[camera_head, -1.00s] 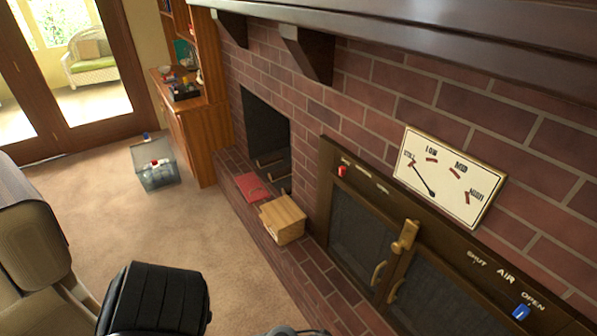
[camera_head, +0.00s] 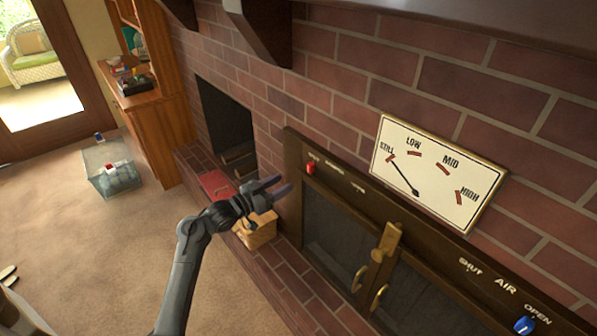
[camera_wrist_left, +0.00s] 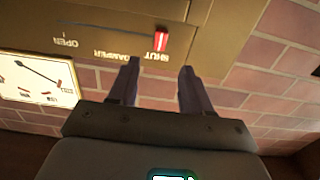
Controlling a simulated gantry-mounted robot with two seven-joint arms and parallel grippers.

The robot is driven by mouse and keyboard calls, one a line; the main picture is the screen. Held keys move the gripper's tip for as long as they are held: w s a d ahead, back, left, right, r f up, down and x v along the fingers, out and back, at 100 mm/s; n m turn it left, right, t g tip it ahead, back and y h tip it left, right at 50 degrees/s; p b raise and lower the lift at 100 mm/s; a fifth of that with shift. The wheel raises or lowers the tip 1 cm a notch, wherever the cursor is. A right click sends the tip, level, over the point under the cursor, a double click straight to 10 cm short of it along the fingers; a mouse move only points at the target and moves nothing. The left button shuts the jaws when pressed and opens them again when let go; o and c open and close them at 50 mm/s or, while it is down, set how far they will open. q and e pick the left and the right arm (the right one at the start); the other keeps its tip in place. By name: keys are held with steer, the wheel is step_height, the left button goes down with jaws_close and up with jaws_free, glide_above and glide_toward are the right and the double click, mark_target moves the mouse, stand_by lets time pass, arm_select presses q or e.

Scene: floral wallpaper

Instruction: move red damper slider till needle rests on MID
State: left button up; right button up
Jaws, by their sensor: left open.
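The red damper slider (camera_head: 310,168) sits at the left end of the brass fireplace frame's top bar. In the left wrist view the red slider (camera_wrist_left: 161,40) is at the SHUT end of the damper scale, just beyond my fingers. The gauge (camera_head: 437,172) hangs on the brick above the frame, and its needle (camera_head: 403,174) points at STILL. My left gripper (camera_head: 276,188) is open and empty, left of and slightly below the slider, apart from it. In the left wrist view its fingers (camera_wrist_left: 157,88) stand apart with nothing between them. My right gripper is not seen.
A blue slider (camera_head: 523,325) sits at the OPEN end of the AIR scale. A brass latch (camera_head: 387,242) and handles are on the glass doors. A wooden box (camera_head: 256,232) and a red book (camera_head: 214,184) lie on the hearth, behind my left arm. A clear bin (camera_head: 110,170) stands on the carpet.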

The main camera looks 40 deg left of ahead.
mark_target(308, 168)
arm_select(q)
steer(key=w, duration=0.3)
steer(key=w+d+b, duration=0.1)
steer(key=w, duration=0.3)
steer(key=w+d+b, duration=0.1)
steer(key=w, duration=0.2)
steer(key=shift+w+r, duration=0.1)
steer(key=shift+w, duration=0.1)
jaws_close()
